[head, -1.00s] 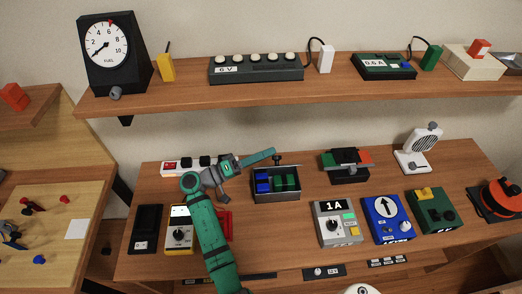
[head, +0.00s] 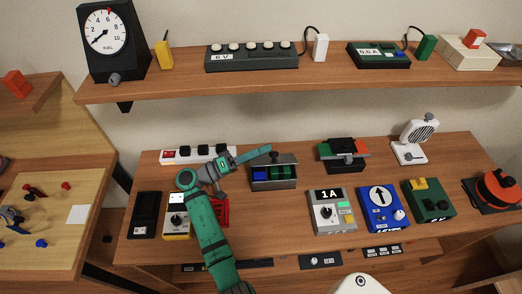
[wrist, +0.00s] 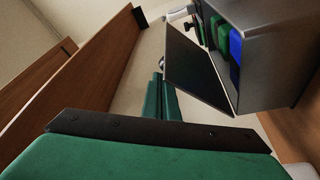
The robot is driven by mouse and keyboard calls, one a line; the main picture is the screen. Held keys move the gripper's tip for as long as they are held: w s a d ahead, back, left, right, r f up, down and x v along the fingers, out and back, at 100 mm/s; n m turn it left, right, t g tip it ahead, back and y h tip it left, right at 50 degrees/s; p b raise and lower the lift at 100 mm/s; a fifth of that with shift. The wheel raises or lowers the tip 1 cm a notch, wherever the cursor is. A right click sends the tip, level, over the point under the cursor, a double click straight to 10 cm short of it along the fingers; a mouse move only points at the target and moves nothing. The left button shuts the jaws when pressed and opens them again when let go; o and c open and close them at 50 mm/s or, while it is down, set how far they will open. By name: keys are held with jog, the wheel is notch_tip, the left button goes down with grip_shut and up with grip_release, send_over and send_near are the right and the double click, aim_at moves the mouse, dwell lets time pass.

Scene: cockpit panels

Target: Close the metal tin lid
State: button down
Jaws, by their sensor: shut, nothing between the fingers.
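The grey metal tin (head: 273,184) stands on the lower desk with blue and green blocks inside. Its lid (head: 275,158) is partly open, raised above the back of the tin; in the wrist view the lid (wrist: 198,70) is a dark plate angled away from the opening. My green gripper (head: 262,150) is shut and empty, behind and above the lid at the tin's left. In the wrist view my fingers (wrist: 159,98) are on the lid's outer side, close to it; whether they touch cannot be told.
A white power strip (head: 198,154) lies behind my arm. A black and red-green device (head: 343,154) stands right of the tin. The grey 1A box (head: 331,211) and blue arrow box (head: 382,209) are in front right. The shelf (head: 300,74) runs above.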

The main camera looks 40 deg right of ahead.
jog(key=shift+r, duration=0.15)
jog(key=shift+r, duration=0.35)
notch_tip(320, 180, up, 2)
jog(key=shift+r, duration=0.25)
jog(key=s+a+r, duration=0.8)
jog(key=s+r, duration=0.1)
jog(key=s, duration=0.2)
jog(key=shift+a+r, duration=0.25)
